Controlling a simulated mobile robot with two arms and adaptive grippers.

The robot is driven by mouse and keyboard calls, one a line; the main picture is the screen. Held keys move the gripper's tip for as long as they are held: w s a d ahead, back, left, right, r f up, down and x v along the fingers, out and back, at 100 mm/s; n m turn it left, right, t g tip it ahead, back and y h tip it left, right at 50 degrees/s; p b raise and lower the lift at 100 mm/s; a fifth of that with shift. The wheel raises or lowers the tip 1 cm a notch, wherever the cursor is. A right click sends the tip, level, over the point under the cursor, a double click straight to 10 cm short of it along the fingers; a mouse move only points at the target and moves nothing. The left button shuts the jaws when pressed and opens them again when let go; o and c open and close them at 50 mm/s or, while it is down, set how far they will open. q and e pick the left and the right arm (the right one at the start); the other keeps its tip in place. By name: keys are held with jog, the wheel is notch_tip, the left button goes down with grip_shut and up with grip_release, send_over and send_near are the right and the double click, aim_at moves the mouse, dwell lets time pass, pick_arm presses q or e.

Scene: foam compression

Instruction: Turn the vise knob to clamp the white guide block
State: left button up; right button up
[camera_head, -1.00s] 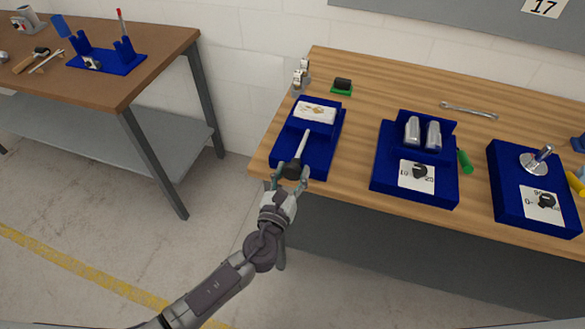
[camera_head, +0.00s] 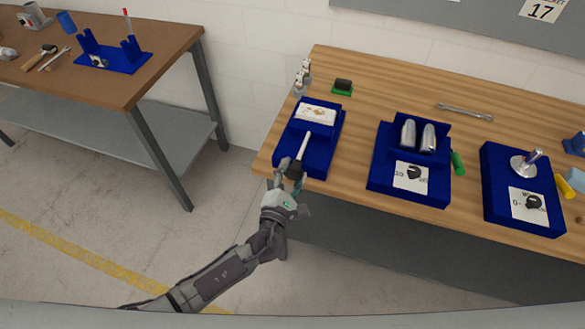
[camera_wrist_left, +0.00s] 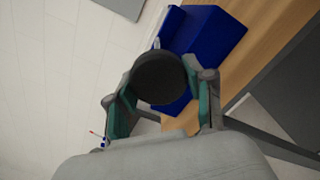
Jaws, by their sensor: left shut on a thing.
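The blue vise (camera_head: 322,158) stands at the left front of the wooden workbench. The white guide block (camera_head: 316,113) sits at its far end, with a marked top. A metal screw rod (camera_head: 303,147) runs from the vise toward me and ends in a round black knob (camera_head: 295,170). My left gripper (camera_head: 289,173) is shut on this knob, one finger on each side. In the left wrist view the dark knob (camera_wrist_left: 160,77) sits between the two fingers, and the blue vise (camera_wrist_left: 211,38) lies behind it. The guide block is hidden there. My right gripper is not in view.
Two more blue fixtures with dials stand to the right, one with metal cylinders (camera_head: 408,134), one with a metal disc (camera_head: 524,166). A black block on a green base (camera_head: 342,87) and a wrench (camera_head: 465,111) lie behind. Another table (camera_head: 150,75) is at the left.

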pick_arm(q)
jog(key=m+p, duration=0.1)
jog(key=m, duration=0.2)
jog(key=shift+r+m+p, duration=0.1)
jog(key=shift+m+p, duration=0.3)
jog(key=shift+a+m+p, duration=0.1)
jog(key=shift+m+p, duration=0.7)
jog(key=shift+m, duration=0.9)
jog(key=o, duration=1.1)
jog(key=shift+o, duration=0.2)
jog(key=v, duration=1.2)
